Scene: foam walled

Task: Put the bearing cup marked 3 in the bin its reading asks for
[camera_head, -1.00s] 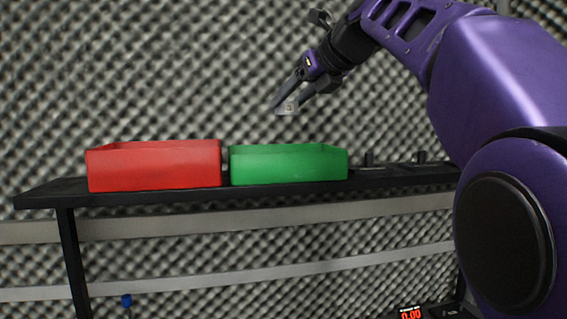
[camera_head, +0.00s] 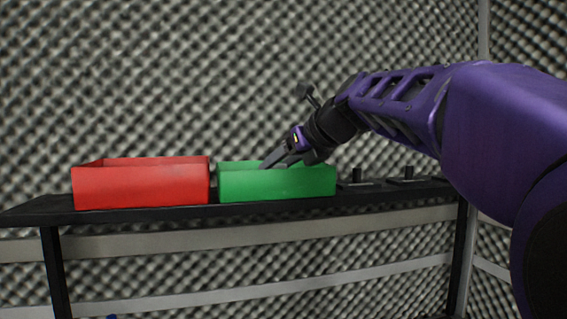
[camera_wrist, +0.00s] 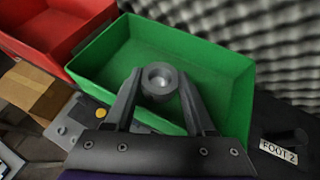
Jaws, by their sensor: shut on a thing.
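The bearing cup (camera_wrist: 160,80) is a small grey round piece with a hollow centre, held between the fingertips of my gripper (camera_wrist: 160,92). Its mark cannot be read now. In the head view my gripper (camera_head: 268,164) reaches down into the green bin (camera_head: 277,185), and the cup is hidden behind that bin's front wall. In the wrist view the cup is over the inside of the green bin (camera_wrist: 112,78), whose visible floor is bare. I cannot tell whether the cup touches the floor. The red bin (camera_head: 142,187) stands to the left, beside the green one.
Both bins stand on a narrow black shelf (camera_head: 45,212). Black fixtures (camera_head: 357,177) sit right of the green bin; a label reading FOOT 2 (camera_wrist: 279,152) shows there. A brown box (camera_wrist: 38,92) lies at the left in the wrist view. A foam wall rises behind.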

